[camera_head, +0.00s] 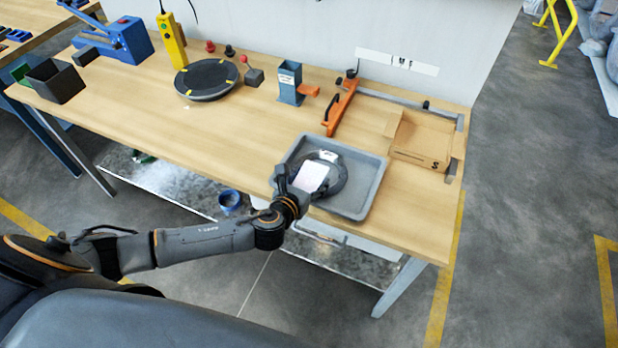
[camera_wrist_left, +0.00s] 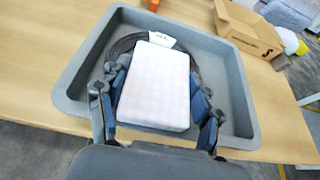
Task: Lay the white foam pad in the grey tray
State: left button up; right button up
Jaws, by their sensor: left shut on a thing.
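The white foam pad (camera_head: 310,177) is in my left gripper (camera_head: 294,188), over the grey tray (camera_head: 369,207) near the tray's front left part. In the left wrist view the pad (camera_wrist_left: 155,88) sits between the two fingers of the left gripper (camera_wrist_left: 157,110), which is shut on it. The tray (camera_wrist_left: 232,85) lies beyond and below it. A dark coil (camera_head: 338,180) with a white label (camera_head: 328,156) lies in the tray, partly hidden by the pad. I cannot tell whether the pad touches the coil. My right gripper is not in view.
An open cardboard box (camera_head: 421,144) stands right of the tray. An orange lever tool (camera_head: 341,107) is behind it. A blue-grey dispenser (camera_head: 290,84) and a round black turntable (camera_head: 206,79) stand further left. The wooden table (camera_head: 240,135) is clear left of the tray.

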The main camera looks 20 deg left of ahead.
pick_arm(q)
jog(key=shift+f, duration=0.35)
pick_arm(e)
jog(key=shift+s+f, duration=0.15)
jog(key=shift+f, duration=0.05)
pick_arm(q)
jog(key=o, duration=0.8)
jog(key=shift+c, duration=0.2)
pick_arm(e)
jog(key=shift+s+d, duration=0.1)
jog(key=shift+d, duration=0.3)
pick_arm(q)
jog(key=shift+s+r, duration=0.15)
jog(key=shift+r, duration=0.35)
jog(key=shift+b+v, duration=0.65)
jog(key=shift+v, duration=5.25)
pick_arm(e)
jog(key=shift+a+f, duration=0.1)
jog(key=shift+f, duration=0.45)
pick_arm(q)
jog(key=shift+f, duration=0.1)
